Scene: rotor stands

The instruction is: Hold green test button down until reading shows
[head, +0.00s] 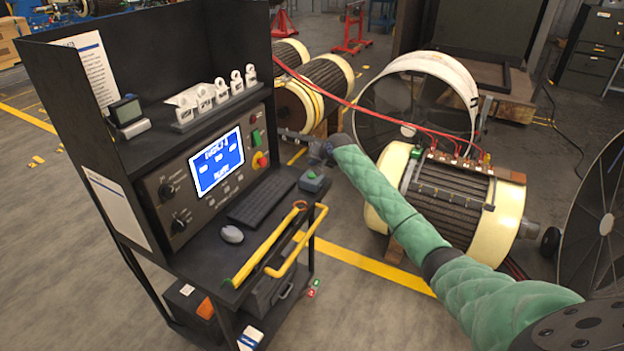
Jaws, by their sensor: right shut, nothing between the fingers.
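The black test console (85,110) stands at left. Its panel has a lit blue screen (218,162) with white text too small to read. A green button (256,138) is at the panel's right end, above a red knob (261,160) on yellow. My right arm, in a green quilted sleeve, reaches in from the lower right. My right gripper (284,133) is shut and empty, its tips just right of the green button; I cannot tell whether they touch anything. A small grey box with a greenish top (313,177) sits on the desk below the gripper. My left gripper is out of view.
A keyboard (262,198), a mouse (231,234) and a yellow-handled bar (262,250) lie on the console desk. A yellow rail (301,243) edges it. A cream-ended rotor (508,215) with red cables (350,100) stands right of my arm.

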